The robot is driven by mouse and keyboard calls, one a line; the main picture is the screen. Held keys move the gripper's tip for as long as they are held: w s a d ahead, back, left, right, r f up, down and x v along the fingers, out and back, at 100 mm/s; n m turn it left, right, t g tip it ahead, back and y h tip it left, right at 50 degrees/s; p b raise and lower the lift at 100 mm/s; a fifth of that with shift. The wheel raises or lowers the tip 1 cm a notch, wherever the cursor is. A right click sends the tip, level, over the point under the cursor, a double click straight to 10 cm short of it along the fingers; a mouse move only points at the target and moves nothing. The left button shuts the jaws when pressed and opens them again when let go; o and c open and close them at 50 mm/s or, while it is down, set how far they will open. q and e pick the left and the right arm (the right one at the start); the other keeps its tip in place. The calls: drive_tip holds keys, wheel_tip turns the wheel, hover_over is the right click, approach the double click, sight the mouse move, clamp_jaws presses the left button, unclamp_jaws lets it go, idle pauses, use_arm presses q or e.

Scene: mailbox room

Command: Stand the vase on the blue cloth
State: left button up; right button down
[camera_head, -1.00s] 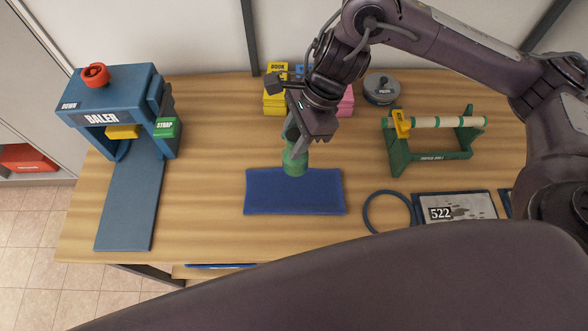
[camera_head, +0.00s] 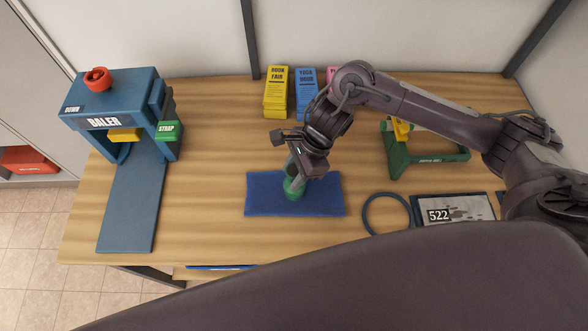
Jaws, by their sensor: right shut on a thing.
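The vase (camera_head: 292,190) is green and mostly hidden by my right gripper; its lower part shows over the middle of the blue cloth (camera_head: 325,204). The vase looks roughly upright. I cannot tell whether its base touches the cloth. My right gripper (camera_head: 295,177) comes down from above and is shut on the vase. The cloth lies flat on the wooden table. My left gripper is not in view.
A blue baler (camera_head: 117,100) stands at the left. Yellow, blue and pink stacks (camera_head: 276,93) stand at the back. A green roll stand (camera_head: 425,160), a dark ring (camera_head: 364,216) and a 522 plate (camera_head: 465,208) are at the right. Table left of the cloth is clear.

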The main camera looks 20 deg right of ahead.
drive_tip(key=shift+f, duration=0.1)
drive_tip(key=shift+s+d+f+b, duration=0.1)
drive_tip(key=shift+s+f+b, duration=0.25)
drive_tip(key=shift+f+b, duration=0.6)
drive_tip(key=c, duration=1.2)
unclamp_jaws()
drive_tip(key=shift+r, duration=0.2)
drive_tip(key=o, duration=0.3)
drive_tip(key=shift+w, duration=0.3)
drive_tip(key=shift+r, duration=0.3)
drive_tip(key=shift+r+p, duration=0.65)
drive_tip(key=shift+p, duration=0.4)
drive_tip(key=shift+w+d+r, duration=0.1)
drive_tip(key=shift+w+r, duration=0.05)
drive_tip(key=shift+r, duration=0.15)
drive_tip(key=b+v, duration=0.2)
drive_tip(key=v, duration=0.9)
